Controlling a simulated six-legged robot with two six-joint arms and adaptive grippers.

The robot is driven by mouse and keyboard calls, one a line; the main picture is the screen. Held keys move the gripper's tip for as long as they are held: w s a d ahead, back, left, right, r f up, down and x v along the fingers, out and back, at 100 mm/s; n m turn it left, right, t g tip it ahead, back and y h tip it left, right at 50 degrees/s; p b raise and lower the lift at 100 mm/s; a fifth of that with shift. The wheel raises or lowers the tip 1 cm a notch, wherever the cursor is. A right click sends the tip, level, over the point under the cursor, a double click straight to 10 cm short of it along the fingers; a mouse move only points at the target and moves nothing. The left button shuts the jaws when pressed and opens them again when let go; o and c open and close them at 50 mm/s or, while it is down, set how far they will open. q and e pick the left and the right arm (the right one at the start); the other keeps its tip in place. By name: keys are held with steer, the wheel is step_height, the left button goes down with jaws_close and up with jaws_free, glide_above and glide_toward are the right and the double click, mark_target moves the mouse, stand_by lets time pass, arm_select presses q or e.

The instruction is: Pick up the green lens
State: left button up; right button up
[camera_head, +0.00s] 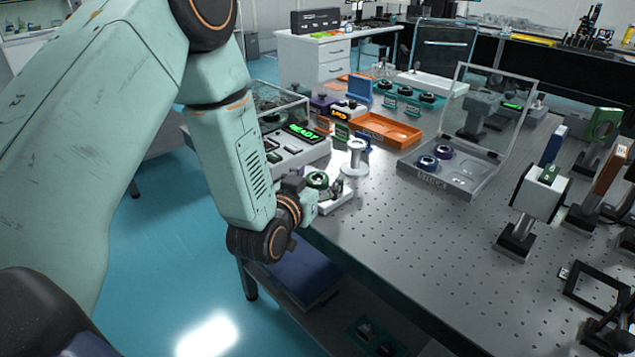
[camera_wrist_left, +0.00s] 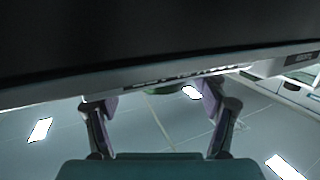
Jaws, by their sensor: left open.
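The green lens (camera_head: 317,180) is a dark disc with a green ring. It sits on a small white stand (camera_head: 335,198) at the near left edge of the perforated optical table. My left gripper (camera_head: 308,195) is low at that edge, right beside the lens, partly hidden by its own wrist. In the left wrist view its two fingers (camera_wrist_left: 155,100) are apart. A greenish curved edge (camera_wrist_left: 172,87) shows between them, perhaps the lens; I cannot tell whether the fingers touch it. My right gripper is out of view.
A device with a green lit display (camera_head: 300,132) stands just behind the lens. A white spool-like post (camera_head: 355,158) is close to its right. An orange tray (camera_head: 386,130) and an open clear-lidded case (camera_head: 460,178) with dark lenses lie farther right. The front middle of the table is clear.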

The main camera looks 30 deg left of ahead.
mark_target(318, 177)
arm_select(q)
steer(key=shift+w+f, duration=0.1)
steer(key=shift+w, duration=0.1)
steer(key=shift+a, duration=0.1)
steer(key=shift+c, duration=0.8)
steer(key=shift+s, duration=0.1)
steer(key=c, duration=1.2)
step_height(318, 177, up, 9)
steer(key=p, duration=0.2)
steer(key=shift+p, duration=0.4)
steer(key=shift+r, duration=0.55)
